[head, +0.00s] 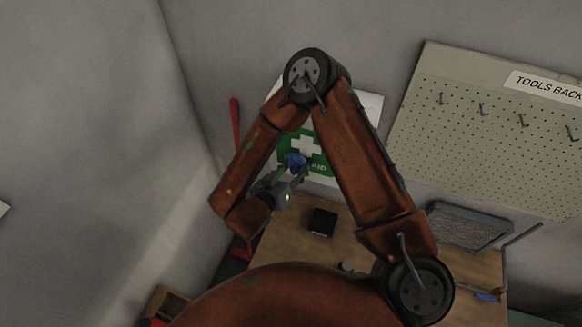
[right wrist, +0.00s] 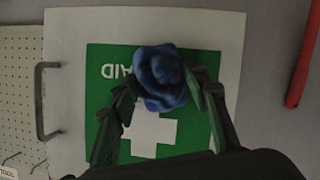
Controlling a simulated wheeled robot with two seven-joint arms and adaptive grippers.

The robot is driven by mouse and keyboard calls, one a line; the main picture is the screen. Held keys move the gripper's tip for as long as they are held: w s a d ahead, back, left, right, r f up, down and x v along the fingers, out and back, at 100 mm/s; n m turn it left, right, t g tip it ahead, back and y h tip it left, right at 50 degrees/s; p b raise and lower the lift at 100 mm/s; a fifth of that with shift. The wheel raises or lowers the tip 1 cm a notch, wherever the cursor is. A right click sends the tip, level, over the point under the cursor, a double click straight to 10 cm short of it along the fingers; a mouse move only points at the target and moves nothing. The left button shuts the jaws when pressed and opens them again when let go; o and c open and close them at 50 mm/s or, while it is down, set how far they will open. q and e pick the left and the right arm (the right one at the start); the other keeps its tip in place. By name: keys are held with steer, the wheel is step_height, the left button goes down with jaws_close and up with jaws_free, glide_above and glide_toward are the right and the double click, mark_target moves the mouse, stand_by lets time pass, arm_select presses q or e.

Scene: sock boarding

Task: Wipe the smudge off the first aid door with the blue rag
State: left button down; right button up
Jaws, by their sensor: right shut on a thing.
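The first aid door (head: 371,103) is a white panel on the back wall with a green square and white cross. My right gripper (head: 293,167) is in front of its green square, shut on the bunched blue rag (head: 296,160). In the right wrist view the blue rag (right wrist: 161,78) sits between the fingertips, over the green sign (right wrist: 100,62) near the lettering. I cannot tell whether the rag touches the door. No smudge can be made out; my arm and the rag cover part of the door. My left gripper is not in view.
A wooden bench (head: 290,238) stands below the door, with a small black box (head: 322,222) on it. A pegboard (head: 490,130) with hooks hangs at the right, and a grey framed panel (head: 470,224) stands below it. A red bar (head: 235,125) is left of the door. The door handle (right wrist: 40,100) is clear.

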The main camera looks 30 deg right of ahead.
steer(key=shift+s+d, duration=1.3)
steer(key=shift+s+d+p, duration=0.3)
steer(key=shift+s+d, duration=0.85)
steer(key=shift+s, duration=0.15)
steer(key=shift+w+a, duration=1.45)
steer(key=shift+w, duration=0.25)
steer(key=shift+w+a+r, duration=0.2)
steer(key=shift+w+a, duration=0.9)
steer(key=shift+s, duration=0.1)
steer(key=shift+s+d+p, duration=0.5)
steer(key=shift+s+d, duration=2.1)
steer(key=shift+s, duration=0.05)
